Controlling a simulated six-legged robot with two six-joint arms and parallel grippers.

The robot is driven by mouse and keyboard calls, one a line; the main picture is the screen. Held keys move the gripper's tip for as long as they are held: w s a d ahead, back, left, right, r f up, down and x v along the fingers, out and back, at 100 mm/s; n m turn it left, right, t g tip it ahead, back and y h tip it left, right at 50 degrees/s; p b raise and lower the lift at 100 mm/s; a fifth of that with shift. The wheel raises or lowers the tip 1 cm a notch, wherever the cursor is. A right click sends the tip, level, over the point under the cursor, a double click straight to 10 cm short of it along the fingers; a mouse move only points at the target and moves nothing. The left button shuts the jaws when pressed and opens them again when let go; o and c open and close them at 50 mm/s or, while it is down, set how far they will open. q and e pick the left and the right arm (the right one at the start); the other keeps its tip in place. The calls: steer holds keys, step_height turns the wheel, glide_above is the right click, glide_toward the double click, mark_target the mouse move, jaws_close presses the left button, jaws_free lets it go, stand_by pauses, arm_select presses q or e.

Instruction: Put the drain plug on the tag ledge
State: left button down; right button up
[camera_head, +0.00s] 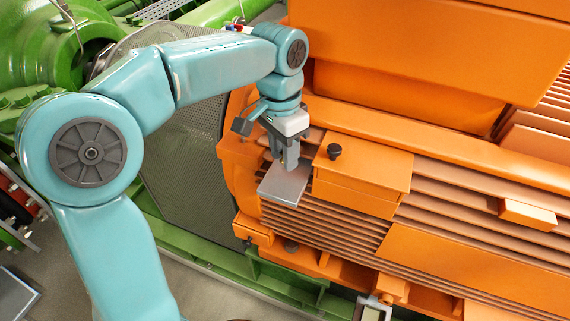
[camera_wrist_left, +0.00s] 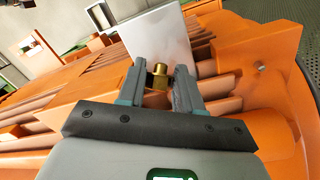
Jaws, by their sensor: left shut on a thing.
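The drain plug (camera_wrist_left: 158,76) is a small brass-coloured piece in the left wrist view, between the two grey fingers of my left gripper (camera_wrist_left: 160,84). In the head view my left gripper (camera_head: 290,163) points down over the tag ledge (camera_head: 283,187), a flat grey metal plate sticking out from the orange ribbed housing. The ledge also shows in the left wrist view (camera_wrist_left: 155,38), just beyond the plug. My left gripper is shut on the plug. The plug is hidden by the fingers in the head view. I cannot tell whether it touches the ledge. My right gripper is not in view.
Orange cooling fins (camera_head: 340,223) run below and to the right. A mesh guard (camera_head: 185,150) is to the left. A green frame rail (camera_head: 285,285) lies below.

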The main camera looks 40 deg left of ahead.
mark_target(285, 176)
arm_select(q)
steer(key=f, duration=0.4)
steer(key=shift+w+d, duration=0.15)
steer(key=shift+w, duration=0.1)
steer(key=shift+s, duration=0.2)
steer(key=shift+f, duration=0.15)
steer(key=c, duration=0.8)
jaws_free()
steer(key=shift+w, duration=0.15)
steer(key=shift+o, duration=0.2)
